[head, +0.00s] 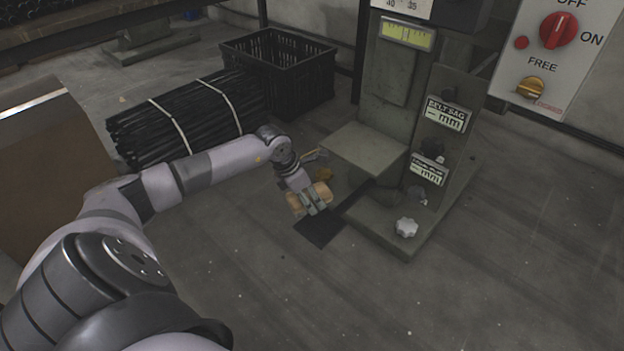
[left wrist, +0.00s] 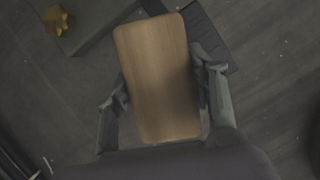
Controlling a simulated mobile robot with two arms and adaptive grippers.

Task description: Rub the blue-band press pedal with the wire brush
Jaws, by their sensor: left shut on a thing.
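My left gripper (head: 314,203) is shut on the wire brush (head: 297,204), just above or at the dark pedal plate (head: 318,232) at the foot of the press (head: 390,130). In the left wrist view the brush's flat wooden back (left wrist: 158,78) lies between the two fingers (left wrist: 160,100). The bristles are hidden beneath it. Part of the dark ribbed pedal (left wrist: 214,45) shows behind the brush, to its upper right. I cannot tell whether the brush touches the pedal. No blue band shows on the visible part of the press. My right gripper is not in view.
A black crate (head: 262,47) and a strapped bundle of black rods (head: 165,125) stand behind my left arm. A switch panel (head: 553,60) hangs at upper right. The floor in front is clear.

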